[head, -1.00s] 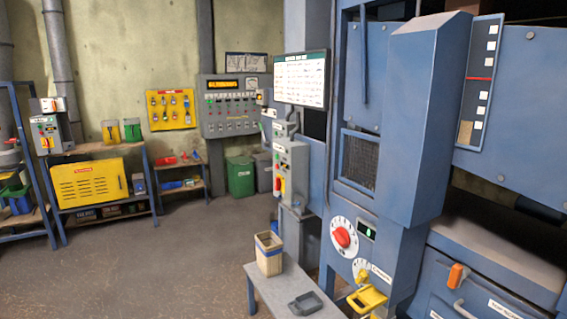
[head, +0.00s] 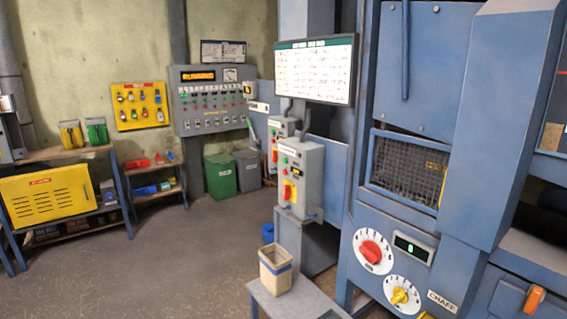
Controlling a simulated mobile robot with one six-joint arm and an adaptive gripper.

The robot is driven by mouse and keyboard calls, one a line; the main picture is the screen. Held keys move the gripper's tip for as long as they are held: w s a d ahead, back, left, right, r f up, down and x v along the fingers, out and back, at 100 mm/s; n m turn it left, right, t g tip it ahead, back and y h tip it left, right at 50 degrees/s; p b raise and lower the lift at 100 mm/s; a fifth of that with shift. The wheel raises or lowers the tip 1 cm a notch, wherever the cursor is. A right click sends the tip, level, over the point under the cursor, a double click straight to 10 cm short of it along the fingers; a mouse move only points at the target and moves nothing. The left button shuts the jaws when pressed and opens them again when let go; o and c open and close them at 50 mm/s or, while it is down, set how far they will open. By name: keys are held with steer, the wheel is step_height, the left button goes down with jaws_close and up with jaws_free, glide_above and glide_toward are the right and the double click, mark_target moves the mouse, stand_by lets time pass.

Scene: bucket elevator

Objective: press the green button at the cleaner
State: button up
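A grey control box (head: 300,178) stands on a pedestal beside the large blue machine (head: 465,130). Its front has a small green button (head: 285,159), a red one near it, and a red and yellow switch (head: 290,193). A second, similar grey box (head: 279,143) stands just behind it, partly hidden. The labels on both boxes are too small to read, so I cannot tell which belongs to the cleaner. My gripper is not in view.
A low grey bench (head: 292,303) with a beige bin (head: 276,270) stands in front of the boxes. A wall panel (head: 213,97), a yellow cabinet (head: 48,197) and a green bin (head: 221,176) are further back. The floor (head: 165,255) at left is clear.

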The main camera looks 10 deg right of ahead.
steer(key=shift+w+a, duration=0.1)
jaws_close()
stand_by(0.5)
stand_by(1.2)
